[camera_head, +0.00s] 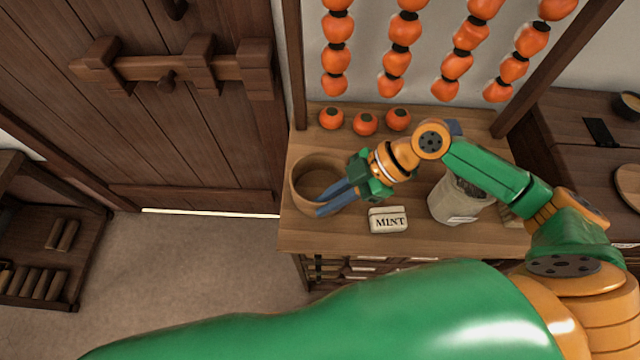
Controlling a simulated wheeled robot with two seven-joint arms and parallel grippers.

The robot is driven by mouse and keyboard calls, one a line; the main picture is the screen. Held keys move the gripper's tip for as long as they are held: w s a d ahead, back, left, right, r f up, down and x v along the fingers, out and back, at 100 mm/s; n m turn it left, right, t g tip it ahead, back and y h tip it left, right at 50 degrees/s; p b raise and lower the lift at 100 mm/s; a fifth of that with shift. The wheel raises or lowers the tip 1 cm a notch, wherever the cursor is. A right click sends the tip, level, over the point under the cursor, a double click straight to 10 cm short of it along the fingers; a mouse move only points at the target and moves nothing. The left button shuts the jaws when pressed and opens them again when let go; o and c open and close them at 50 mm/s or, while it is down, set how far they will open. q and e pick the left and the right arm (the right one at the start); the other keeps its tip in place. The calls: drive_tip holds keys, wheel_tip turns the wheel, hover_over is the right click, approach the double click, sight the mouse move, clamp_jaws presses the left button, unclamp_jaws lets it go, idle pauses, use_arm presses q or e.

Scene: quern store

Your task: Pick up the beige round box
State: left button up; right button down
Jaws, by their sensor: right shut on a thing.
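The beige round box (299,197) is an open-topped, tan round container at the left end of the wooden table. My right gripper (327,205) reaches in from the right, with its blue fingers at the box's right front rim. It is shut on the box wall there, and the fingers hide part of that rim. The box looks upright; I cannot tell whether its base touches the table. My left gripper is not in view.
A small MINT box (388,220) lies in front of the gripper. A pale canister (455,199) stands to the right. Several persimmons (365,124) sit behind, below hanging strings of orange fruit (336,57). A wooden door (150,130) is at the left.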

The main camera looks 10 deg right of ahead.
drive_tip(key=shift+r, duration=0.25)
wheel_tip(320, 180, up, 2)
drive_tip(key=shift+w+r+b, duration=0.1)
drive_tip(key=shift+r+b, duration=0.15)
drive_tip(key=shift+b, duration=0.55)
drive_tip(key=s+d+r+b, duration=0.2)
drive_tip(key=s+r+b, duration=0.3)
drive_tip(key=s, duration=0.1)
drive_tip(key=s+d+r+b, duration=0.3)
drive_tip(key=s+r+b, duration=0.2)
drive_tip(key=s+b, duration=0.1)
drive_tip(key=shift+s+d, duration=0.3)
drive_tip(key=shift+s, duration=0.25)
